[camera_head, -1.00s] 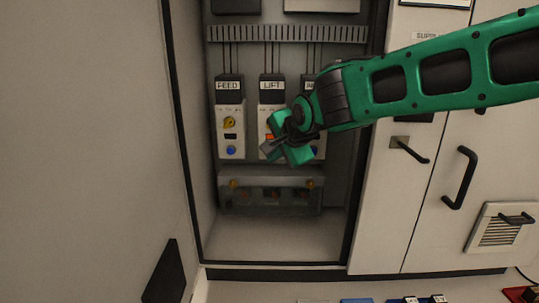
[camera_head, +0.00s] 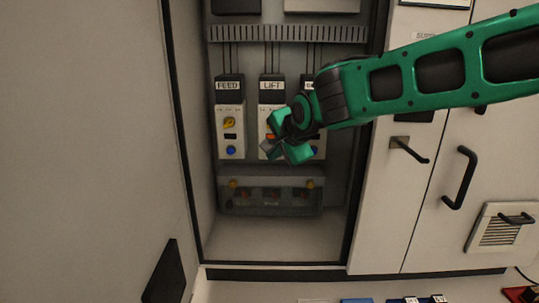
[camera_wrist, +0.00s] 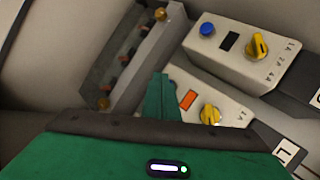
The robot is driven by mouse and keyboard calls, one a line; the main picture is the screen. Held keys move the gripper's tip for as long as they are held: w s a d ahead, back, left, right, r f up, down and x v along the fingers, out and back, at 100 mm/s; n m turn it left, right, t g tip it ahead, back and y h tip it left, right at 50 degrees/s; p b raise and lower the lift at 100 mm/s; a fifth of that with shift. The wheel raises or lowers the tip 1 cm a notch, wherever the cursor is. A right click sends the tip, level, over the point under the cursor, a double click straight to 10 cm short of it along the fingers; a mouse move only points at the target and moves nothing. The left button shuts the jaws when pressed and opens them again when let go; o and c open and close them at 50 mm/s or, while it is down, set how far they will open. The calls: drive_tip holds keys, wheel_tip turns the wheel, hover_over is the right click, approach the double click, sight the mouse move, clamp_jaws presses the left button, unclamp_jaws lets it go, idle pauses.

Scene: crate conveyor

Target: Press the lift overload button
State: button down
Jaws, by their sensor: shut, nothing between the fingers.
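The LIFT unit (camera_head: 271,98) is the middle one of three relays in the open cabinet, with a white face. In the wrist view its lit orange window (camera_wrist: 188,100) and yellow dial (camera_wrist: 210,115) show. Its blue button is not visible; my gripper covers the area beside the orange window. My gripper (camera_head: 268,152) is shut and empty, its tip in front of the lower part of the LIFT unit. In the wrist view the green fingers (camera_wrist: 160,90) reach over the unit's lower end; I cannot tell whether they touch it.
The FEED unit (camera_head: 230,117) stands left, with a blue button (camera_wrist: 207,29), dark window and yellow dial. A third unit is partly behind my arm. A clear-covered box (camera_head: 270,190) with yellow knobs lies below. The cabinet's side walls flank the space.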

drive_tip(key=shift+w, duration=0.5)
idle(0.4)
drive_tip(key=shift+s, duration=0.9)
drive_tip(key=s, duration=0.5)
idle(0.5)
drive_tip(key=shift+s+a, duration=0.1)
idle(0.4)
